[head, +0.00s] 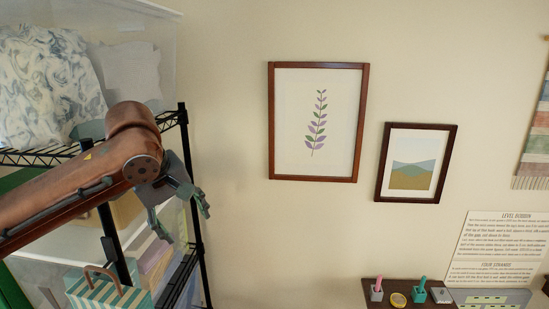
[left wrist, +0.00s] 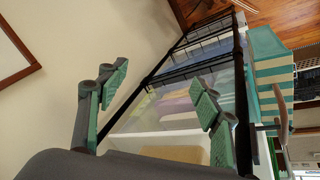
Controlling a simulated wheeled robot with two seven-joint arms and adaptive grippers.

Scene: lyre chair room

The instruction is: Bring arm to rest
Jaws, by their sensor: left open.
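My left arm comes in from the left in the head view, brown, with its elbow and wrist in front of the wire shelf. My left gripper (head: 172,208) points down and to the right, beside the shelf's black post. In the left wrist view its two green-grey fingers (left wrist: 155,100) stand wide apart with nothing between them. The black wire shelf (left wrist: 190,45) lies beyond the fingers. My right arm and gripper do not show in either view.
The wire shelf (head: 189,170) holds a marbled bag (head: 45,80) above and a striped box (head: 100,292) below. Framed pictures (head: 318,120) (head: 415,162) hang on the wall. A small dark ledge (head: 392,297) with pink and teal items is at lower right.

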